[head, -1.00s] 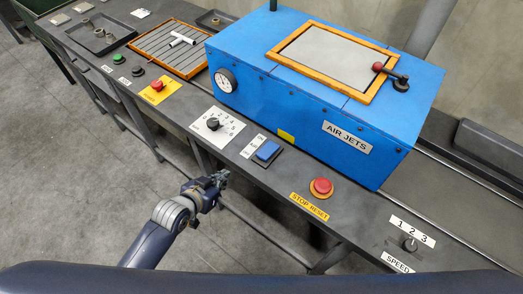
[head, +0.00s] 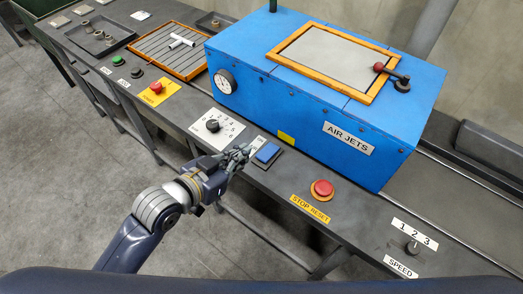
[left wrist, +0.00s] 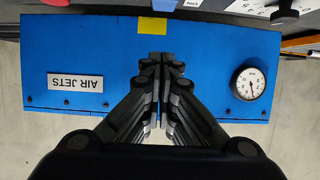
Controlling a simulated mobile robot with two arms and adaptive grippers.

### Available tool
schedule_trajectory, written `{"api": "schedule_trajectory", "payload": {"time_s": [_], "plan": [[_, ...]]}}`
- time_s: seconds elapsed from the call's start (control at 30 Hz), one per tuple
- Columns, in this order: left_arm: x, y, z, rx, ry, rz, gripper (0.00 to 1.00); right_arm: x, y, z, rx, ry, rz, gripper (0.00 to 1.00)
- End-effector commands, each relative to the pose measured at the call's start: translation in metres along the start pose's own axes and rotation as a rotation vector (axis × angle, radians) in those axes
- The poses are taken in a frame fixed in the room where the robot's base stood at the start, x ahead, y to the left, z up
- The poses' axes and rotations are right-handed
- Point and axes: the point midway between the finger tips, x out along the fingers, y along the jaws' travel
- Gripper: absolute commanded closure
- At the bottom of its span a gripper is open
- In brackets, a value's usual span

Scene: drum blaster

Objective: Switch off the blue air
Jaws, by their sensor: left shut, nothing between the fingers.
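The blue rocker switch (head: 267,152) sits on the dark bench ledge in front of the blue AIR JETS box (head: 320,112). A white label lies at its left, partly hidden by my gripper. My left gripper (head: 245,152) is shut and empty, with its fingertips just left of the switch in the head view. I cannot tell whether they touch anything. In the left wrist view the shut fingers (left wrist: 158,58) point towards the box front, and the switch (left wrist: 164,4) shows only at the top edge. The switch's on or off position cannot be read.
A numbered black knob (head: 212,125) is left of the switch, and a red STOP RESET button (head: 322,188) is to its right. A speed knob (head: 412,246) is further right. A red button on a yellow plate (head: 157,89) is further left. The floor in front is clear.

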Motion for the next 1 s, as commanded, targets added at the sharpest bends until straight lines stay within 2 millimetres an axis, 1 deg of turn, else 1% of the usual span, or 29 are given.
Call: {"api": "schedule_trajectory", "payload": {"time_s": [0.17, 0.5, 0.7, 0.73, 0.8, 1.0], "plan": [[0.016, 0.0, -0.001, -0.002, 0.001, 0.0, 1.0, -0.003, 0.003, 0.001, -0.002, -0.001, 0.003, 1.0], [0.072, 0.0, -0.002, -0.002, 0.0, 0.0, 1.0, -0.009, 0.004, 0.001, -0.003, -0.002, 0.004, 1.0], [0.102, 0.0, -0.002, -0.001, 0.001, 0.0, 1.0, -0.012, 0.004, 0.0, -0.003, -0.002, 0.004, 1.0], [0.102, 0.0, 0.009, -0.002, -0.007, 0.0, 1.0, -0.012, 0.004, 0.001, -0.003, -0.003, 0.004, 1.0], [0.104, 0.0, 0.02, -0.001, -0.006, 0.0, 1.0, -0.013, 0.004, 0.0, -0.003, -0.003, 0.004, 1.0], [0.108, 0.0, 0.036, 0.001, -0.001, 0.0, 1.0, -0.015, 0.004, 0.0, -0.003, -0.002, 0.004, 1.0]]}}
